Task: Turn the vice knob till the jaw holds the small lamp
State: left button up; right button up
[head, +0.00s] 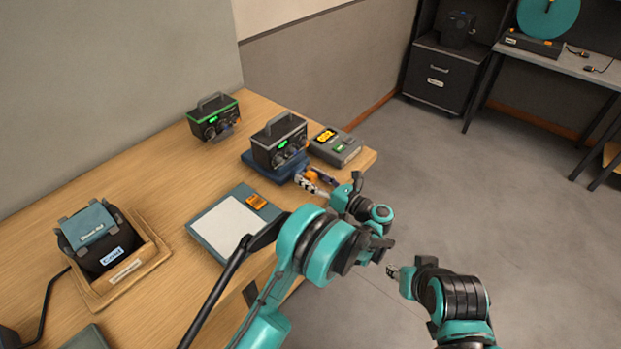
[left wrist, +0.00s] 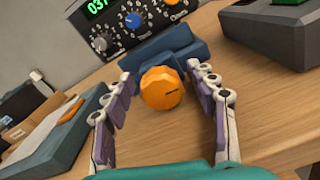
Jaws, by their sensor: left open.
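My left gripper (left wrist: 160,78) is open, with a finger on each side of the knob and visible gaps. In the head view the left gripper (head: 316,184) is at the table's right edge. My right gripper (head: 391,271) is over the floor, small and partly hidden. I cannot make out the small lamp or the jaw.
A black box with dials (head: 279,141) stands at the vice; a similar one (head: 214,118) is behind it. A grey device (head: 336,146) is on the right, close to the vice. A white-topped pad (head: 228,228) and a wooden tray (head: 150,255) lie left. Bare wood lies between.

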aim_at(311, 174)
pick_arm(q)
notch_tip(311, 174, up, 10)
jog(key=shift+f, duration=0.15)
jog(key=shift+f, duration=0.1)
dwell(0.3)
